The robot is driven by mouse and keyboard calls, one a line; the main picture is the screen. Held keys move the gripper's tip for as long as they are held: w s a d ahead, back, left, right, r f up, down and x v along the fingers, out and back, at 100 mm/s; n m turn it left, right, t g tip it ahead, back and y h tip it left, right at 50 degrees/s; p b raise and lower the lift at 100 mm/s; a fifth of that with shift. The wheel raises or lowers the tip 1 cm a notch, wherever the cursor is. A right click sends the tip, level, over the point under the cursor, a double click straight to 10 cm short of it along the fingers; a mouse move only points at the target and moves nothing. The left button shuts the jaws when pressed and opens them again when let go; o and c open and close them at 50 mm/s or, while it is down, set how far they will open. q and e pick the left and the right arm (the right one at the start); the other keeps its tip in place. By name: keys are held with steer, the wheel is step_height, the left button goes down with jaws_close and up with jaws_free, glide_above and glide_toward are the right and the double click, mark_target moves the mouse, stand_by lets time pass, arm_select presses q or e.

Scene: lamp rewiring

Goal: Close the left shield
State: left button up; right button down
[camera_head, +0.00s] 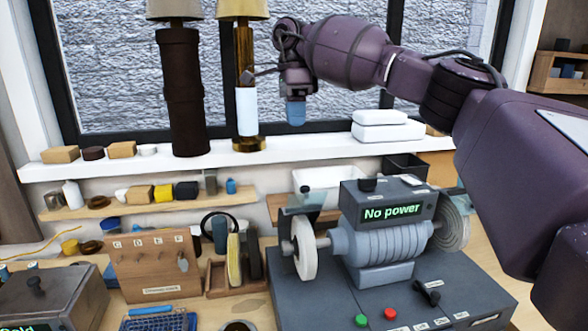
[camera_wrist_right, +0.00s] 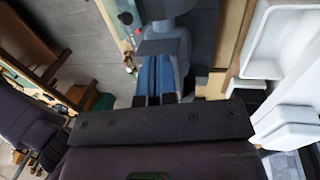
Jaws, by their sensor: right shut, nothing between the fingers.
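The bench grinder (camera_head: 385,240) stands on a grey base at the lower right, its display reading "No power". The left shield (camera_head: 307,201) is a clear, greenish pane above and behind the pale left wheel (camera_head: 304,250). It looks raised off the wheel's front, though its exact angle is hard to tell. My right gripper (camera_head: 296,113) points down with its blue fingers shut and empty, well above and apart from the left shield. The shut fingers also show in the right wrist view (camera_wrist_right: 158,78). My left gripper is not in view.
A brass lamp (camera_head: 246,60) and a dark brown column (camera_head: 183,95) stand on the sill beside my right gripper. White boxes (camera_head: 386,128) lie to its right. Green and red buttons (camera_head: 390,313) are in front.

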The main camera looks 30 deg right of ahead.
steer(key=p, duration=0.1)
glide_toward(305, 202)
steer(key=w+f, duration=0.1)
steer(key=w+d+f, duration=0.1)
steer(key=w+f, duration=0.1)
steer(key=f, duration=0.1)
steer(key=shift+w+d+f, duration=0.15)
steer(key=shift+w+d, duration=0.2)
steer(key=shift+w, duration=0.05)
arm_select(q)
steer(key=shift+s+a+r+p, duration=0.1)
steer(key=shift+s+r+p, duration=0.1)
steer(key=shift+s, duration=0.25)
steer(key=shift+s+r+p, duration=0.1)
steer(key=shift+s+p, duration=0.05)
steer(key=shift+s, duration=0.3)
arm_select(e)
steer(key=shift+s+a+f, duration=0.2)
steer(key=shift+s+f, duration=0.05)
steer(key=shift+s, duration=0.35)
steer(key=shift+s+a+f, duration=0.2)
steer(key=shift+s+f, duration=0.1)
steer(key=shift+s, duration=0.3)
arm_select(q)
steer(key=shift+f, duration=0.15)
